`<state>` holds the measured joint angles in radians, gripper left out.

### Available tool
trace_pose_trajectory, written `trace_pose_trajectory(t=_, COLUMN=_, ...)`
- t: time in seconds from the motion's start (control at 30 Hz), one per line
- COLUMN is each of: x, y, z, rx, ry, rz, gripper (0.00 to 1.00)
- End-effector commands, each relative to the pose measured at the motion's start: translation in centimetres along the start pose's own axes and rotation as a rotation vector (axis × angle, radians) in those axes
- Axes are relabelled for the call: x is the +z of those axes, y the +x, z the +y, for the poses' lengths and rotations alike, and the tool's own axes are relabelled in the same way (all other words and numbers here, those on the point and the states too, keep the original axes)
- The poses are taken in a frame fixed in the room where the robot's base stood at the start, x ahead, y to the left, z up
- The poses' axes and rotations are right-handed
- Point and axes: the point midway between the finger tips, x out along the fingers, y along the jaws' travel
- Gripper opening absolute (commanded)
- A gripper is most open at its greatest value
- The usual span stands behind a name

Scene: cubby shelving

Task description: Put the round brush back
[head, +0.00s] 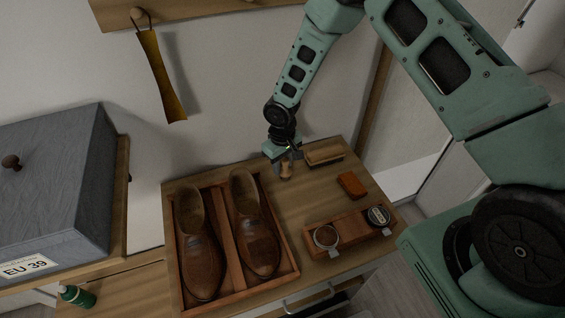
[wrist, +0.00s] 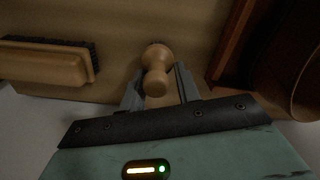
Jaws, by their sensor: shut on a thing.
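The round brush (wrist: 156,70) has a pale turned wooden handle and shows between my fingers in the wrist view. My gripper (wrist: 158,92) is shut on its handle. In the head view my gripper (head: 284,164) is low over the back of the wooden cabinet top, with the round brush (head: 286,172) below it. The brush's bristle end is hidden, and I cannot tell whether it touches the surface.
A long wooden brush (head: 324,156) lies just right of my gripper. Nearby are an orange-brown block (head: 351,185) and a wooden holder (head: 352,231) with two round tins. A tray (head: 294,268) with two brown shoes is at left. A yellow shoehorn (head: 163,75) hangs behind.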

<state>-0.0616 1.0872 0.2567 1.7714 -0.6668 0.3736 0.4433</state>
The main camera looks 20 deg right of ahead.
Motion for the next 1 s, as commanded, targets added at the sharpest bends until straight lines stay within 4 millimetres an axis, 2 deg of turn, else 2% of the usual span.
trace_pose_trajectory(t=0.1, x=0.0, y=0.5, z=0.0, rx=-0.001, ry=-0.002, rz=0.000, gripper=0.10)
trace_pose_trajectory(t=0.13, x=0.0, y=0.4, z=0.0, rx=-0.001, ry=-0.002, rz=0.000, gripper=0.38)
trace_pose_trajectory(t=0.2, x=0.0, y=0.3, z=0.0, rx=-0.001, ry=-0.002, rz=0.000, gripper=0.54)
trace_pose_trajectory(t=0.47, x=0.0, y=0.2, z=0.0, rx=-0.001, ry=-0.001, rz=0.000, gripper=0.54)
trace_pose_trajectory(t=0.67, x=0.0, y=-0.8, z=0.0, rx=0.000, ry=-0.001, rz=0.001, gripper=0.54)
trace_pose_trajectory(t=1.0, x=-0.1, y=-7.2, z=0.0, rx=0.000, ry=0.000, rz=0.005, gripper=0.54)
